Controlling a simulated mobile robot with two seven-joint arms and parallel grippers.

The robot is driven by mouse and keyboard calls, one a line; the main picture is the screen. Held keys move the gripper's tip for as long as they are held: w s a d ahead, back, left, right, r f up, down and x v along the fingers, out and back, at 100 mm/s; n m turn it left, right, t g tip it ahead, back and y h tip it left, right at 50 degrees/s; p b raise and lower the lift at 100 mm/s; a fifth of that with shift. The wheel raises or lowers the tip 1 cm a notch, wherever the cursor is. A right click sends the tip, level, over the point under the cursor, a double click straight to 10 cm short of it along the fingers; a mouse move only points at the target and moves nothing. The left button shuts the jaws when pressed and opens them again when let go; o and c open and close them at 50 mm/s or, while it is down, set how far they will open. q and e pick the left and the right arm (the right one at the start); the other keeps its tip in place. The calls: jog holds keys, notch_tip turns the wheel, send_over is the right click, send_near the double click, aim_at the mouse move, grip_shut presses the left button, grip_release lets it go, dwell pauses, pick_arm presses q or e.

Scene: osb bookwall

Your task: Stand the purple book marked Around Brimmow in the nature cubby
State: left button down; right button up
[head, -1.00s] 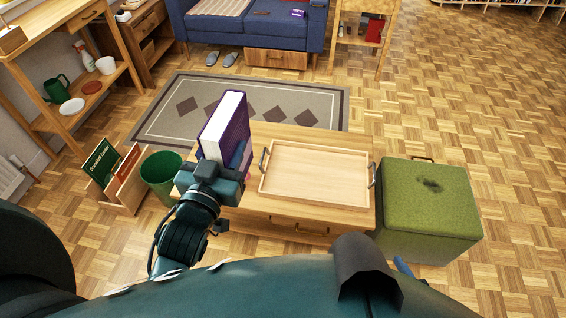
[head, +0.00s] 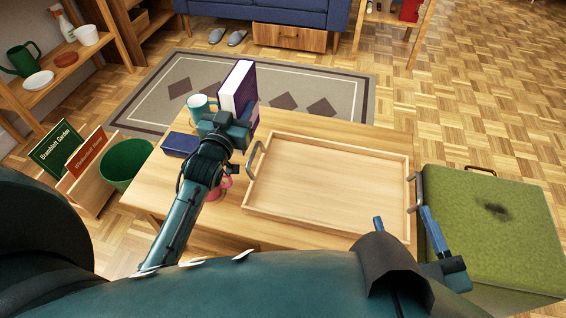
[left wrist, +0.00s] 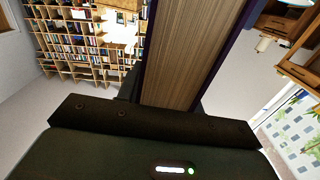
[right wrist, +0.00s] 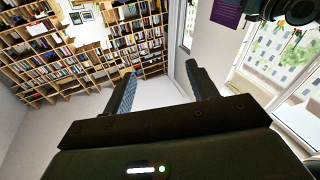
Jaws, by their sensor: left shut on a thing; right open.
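The purple book (head: 250,92), with its white page edge facing me, stands upright above the far left of the low table in the head view. My left gripper (head: 236,122) is shut on its lower part. In the left wrist view the book's page block (left wrist: 185,55) rises between the fingers, and the purple cover also shows in the right wrist view (right wrist: 228,13). My right gripper (head: 405,232) is open and empty by the tray's right end. A bookwall (left wrist: 85,45) shows in the left wrist view; I cannot tell which cubby is nature.
The low table (head: 205,225) bears a wooden tray (head: 330,180), a teal mug (head: 201,106), a dark blue box (head: 180,144) and a partly hidden pink mug (head: 222,187). A green pouf (head: 490,235) stands right, a green bin (head: 126,163) left.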

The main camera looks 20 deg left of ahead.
pick_arm(q)
jog(key=shift+w+a+f+b, duration=0.25)
jog(key=shift+w+f+b, duration=0.15)
jog(key=shift+w+f, duration=0.3)
notch_tip(320, 180, down, 9)
jog(key=b, duration=0.4)
jog(key=shift+w+f+b, duration=0.1)
jog(key=shift+b, duration=0.2)
jog(key=shift+f, duration=0.15)
pick_arm(e)
jog(key=shift+w+a+f+m+t+y, duration=0.15)
jog(key=shift+w+a+m+t+y, duration=0.2)
jog(key=shift+w+a+y, duration=0.2)
pick_arm(q)
jog(key=shift+f, duration=0.1)
jog(key=c, duration=0.9)
grip_release()
jog(key=shift+f, duration=0.1)
